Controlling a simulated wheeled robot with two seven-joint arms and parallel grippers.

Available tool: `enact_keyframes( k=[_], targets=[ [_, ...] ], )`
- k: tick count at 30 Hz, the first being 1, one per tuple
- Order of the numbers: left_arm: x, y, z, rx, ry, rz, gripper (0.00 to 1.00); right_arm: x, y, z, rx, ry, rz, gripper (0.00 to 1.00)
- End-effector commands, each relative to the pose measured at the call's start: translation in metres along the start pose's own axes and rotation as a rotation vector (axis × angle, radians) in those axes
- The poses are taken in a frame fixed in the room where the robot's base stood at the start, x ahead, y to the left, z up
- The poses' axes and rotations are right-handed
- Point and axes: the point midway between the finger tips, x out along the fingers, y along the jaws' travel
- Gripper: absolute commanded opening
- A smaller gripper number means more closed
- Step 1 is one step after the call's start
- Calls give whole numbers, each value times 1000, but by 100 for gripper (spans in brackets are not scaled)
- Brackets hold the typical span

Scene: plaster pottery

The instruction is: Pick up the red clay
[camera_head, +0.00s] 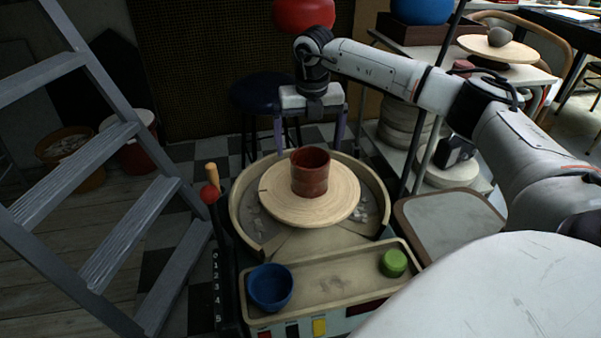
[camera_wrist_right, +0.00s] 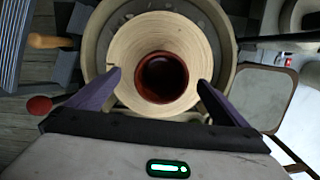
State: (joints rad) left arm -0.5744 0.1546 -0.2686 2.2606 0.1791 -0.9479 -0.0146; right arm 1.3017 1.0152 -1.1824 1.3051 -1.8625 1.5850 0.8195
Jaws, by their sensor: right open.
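The red clay (camera_head: 310,172) is a hollow reddish-brown cylinder standing upright on the round pale wheel head (camera_head: 275,203). In the right wrist view the red clay (camera_wrist_right: 162,77) is seen from above, with its dark open mouth facing the camera. My right gripper (camera_head: 311,139) is above and behind the clay in the head view. Its two purple fingers are spread wide, with nothing between them. In the wrist view the fingertips of my right gripper (camera_wrist_right: 159,78) lie to either side of the clay, apart from it. My left gripper is not in view.
The wheel's basin (camera_head: 378,190) surrounds the wheel head. Its front tray (camera_head: 327,284) holds a blue bowl (camera_head: 270,287) and a green piece (camera_head: 393,263). A red-knobbed lever (camera_head: 209,194) and a grey ladder (camera_head: 130,225) stand left. A dark stool (camera_head: 262,92) is behind.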

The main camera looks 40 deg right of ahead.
Motion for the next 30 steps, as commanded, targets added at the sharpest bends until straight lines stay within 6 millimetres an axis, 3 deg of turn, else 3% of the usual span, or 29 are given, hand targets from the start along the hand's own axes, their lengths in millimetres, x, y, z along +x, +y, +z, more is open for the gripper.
enact_keyframes(
  k=[3,13,21,29,30],
  targets=[
    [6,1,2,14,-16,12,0,23,0,-1,-1,2,0,99],
    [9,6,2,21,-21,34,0,48,0,-2,-4,2,2,99],
    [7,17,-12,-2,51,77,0,87,-2,-6,-3,2,3,99],
    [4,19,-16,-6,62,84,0,90,-2,-5,-4,1,5,99],
    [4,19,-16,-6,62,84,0,90,-2,-5,-4,1,5,94]
  ],
)
